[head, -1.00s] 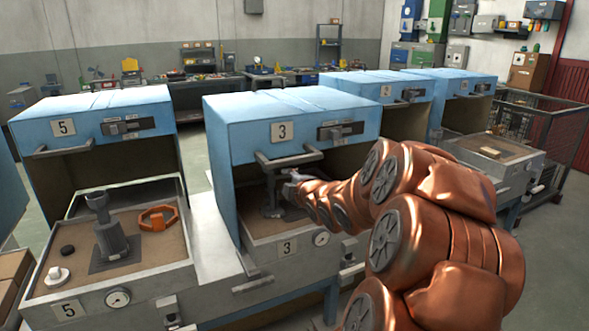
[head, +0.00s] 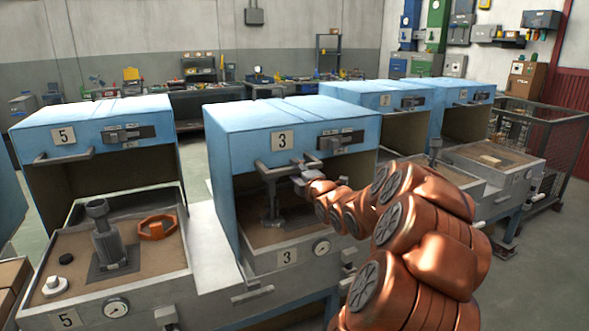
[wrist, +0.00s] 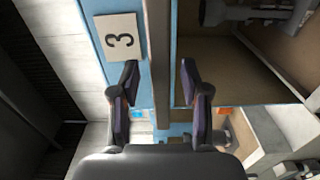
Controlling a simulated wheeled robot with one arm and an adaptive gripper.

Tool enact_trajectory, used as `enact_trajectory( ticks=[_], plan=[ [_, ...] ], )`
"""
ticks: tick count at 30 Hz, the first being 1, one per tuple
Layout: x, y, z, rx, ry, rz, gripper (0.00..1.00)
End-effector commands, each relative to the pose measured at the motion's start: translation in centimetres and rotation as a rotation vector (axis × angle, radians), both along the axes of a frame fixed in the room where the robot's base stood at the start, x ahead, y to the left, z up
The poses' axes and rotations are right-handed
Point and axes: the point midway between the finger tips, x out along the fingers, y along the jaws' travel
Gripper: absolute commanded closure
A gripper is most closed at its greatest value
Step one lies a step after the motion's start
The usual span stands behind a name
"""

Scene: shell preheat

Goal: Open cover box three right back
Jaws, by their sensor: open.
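The blue cover of box three (head: 235,131) stands raised, with a dark opening under its front edge. Its number 3 plate also shows in the wrist view (wrist: 120,38). A grey bar handle (head: 290,159) runs along the cover's lower front edge. My gripper (head: 279,173) is at this handle. In the wrist view the handle bar (wrist: 161,60) passes between the two spread fingers of my gripper (wrist: 160,95), with gaps on both sides. Under the cover, a grey fitting (head: 271,210) stands on the brown bed, partly hidden by the arm.
Two more blue covers (head: 375,95) stand to the right. A wire cage (head: 545,150) is at the far right.

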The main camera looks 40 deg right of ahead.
Motion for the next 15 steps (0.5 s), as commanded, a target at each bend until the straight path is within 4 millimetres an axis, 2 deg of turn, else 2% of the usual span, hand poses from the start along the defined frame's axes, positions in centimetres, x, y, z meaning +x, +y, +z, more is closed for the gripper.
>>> enact_trajectory(
  ticks=[6, 15],
  plan=[
    [1.28, -0.47, -0.06, 0.000, 0.001, 0.000, 0.54],
    [1.41, -0.53, -0.11, 0.001, 0.002, -0.001, 0.54]
  ],
)
